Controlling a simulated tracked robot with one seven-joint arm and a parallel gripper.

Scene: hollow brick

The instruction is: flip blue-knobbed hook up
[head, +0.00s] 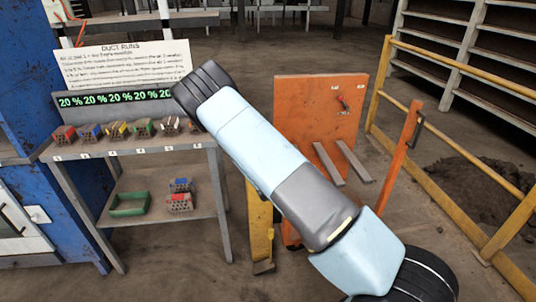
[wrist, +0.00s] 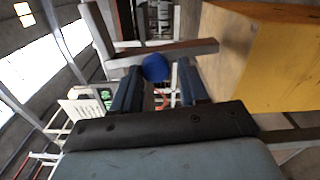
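The blue knob (wrist: 155,67) shows in the wrist view, just beyond and between my fingertips. It sits by a grey bar (wrist: 190,49), which runs roughly across the picture and meets another grey piece (wrist: 98,30) at the left. I take this bar to be part of the hook. My gripper (wrist: 157,82) is open, with its two dark fingers apart on either side of the knob; I cannot tell whether either finger touches it. In the head view my arm hides the gripper, and the blue knob does not show.
A yellow block or post (wrist: 270,55) fills the wrist view's upper right, close to my gripper. In the head view, a yellow post (head: 259,225) stands beside my arm. An orange panel (head: 310,110) is behind; a yellow railing (head: 440,170) is right. A shelf table (head: 150,150) holds several bricks.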

